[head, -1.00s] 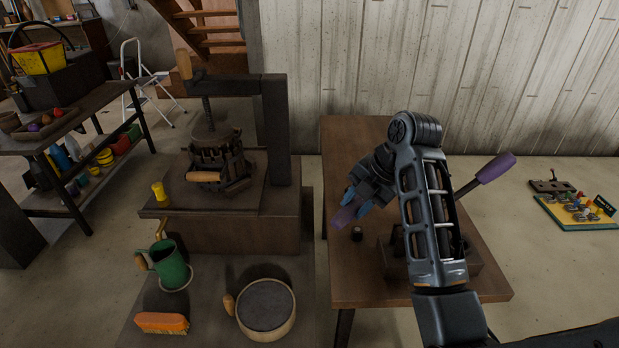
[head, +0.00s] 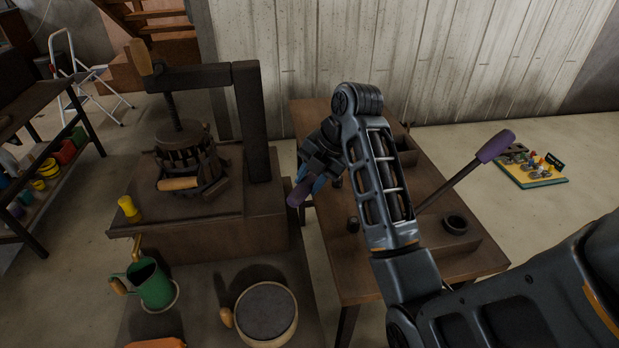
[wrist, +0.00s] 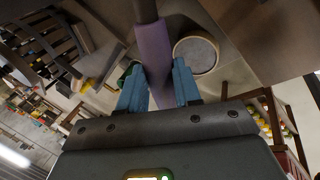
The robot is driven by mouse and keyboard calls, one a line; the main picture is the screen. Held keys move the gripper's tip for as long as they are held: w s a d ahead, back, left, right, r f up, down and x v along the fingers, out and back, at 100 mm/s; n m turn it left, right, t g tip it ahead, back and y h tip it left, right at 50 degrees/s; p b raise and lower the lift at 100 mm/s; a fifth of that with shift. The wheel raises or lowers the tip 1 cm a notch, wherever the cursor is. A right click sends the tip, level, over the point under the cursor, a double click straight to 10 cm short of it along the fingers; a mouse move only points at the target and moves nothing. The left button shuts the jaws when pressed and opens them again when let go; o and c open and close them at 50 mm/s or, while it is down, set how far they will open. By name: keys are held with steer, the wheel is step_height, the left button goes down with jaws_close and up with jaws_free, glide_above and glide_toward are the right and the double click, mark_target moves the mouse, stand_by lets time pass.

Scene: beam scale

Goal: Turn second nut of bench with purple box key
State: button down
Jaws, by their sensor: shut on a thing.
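My gripper (head: 308,183) is shut on a purple handle (head: 297,197), just off the left edge of the bench (head: 375,278). In the wrist view, the purple handle (wrist: 154,55) lies between the blue fingers, with a greyish shaft running on beyond the top of the picture; its far end is out of view. A small dark nut-like piece (head: 353,224) stands on the bench near its left edge, and another dark piece (head: 337,182) is partly hidden behind my gripper. A second purple-handled lever (head: 495,147) slants up from the bench; my arm hides its base.
A dark block with a round ring (head: 455,224) sits on the bench's right part. Left of the bench stands a screw press (head: 185,150) on a wooden base. A green jug (head: 152,284) and a round pan (head: 267,313) are below it. A narrow gap separates bench and press.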

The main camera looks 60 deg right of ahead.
steer(key=shift+f+b, duration=1.35)
steer(key=shift+f, duration=1.4)
steer(key=shift+f+b, duration=0.65)
steer(key=shift+f, duration=1)
steer(key=c, duration=1.3)
jaws_free()
jaws_close()
steer(key=shift+p, duration=0.4)
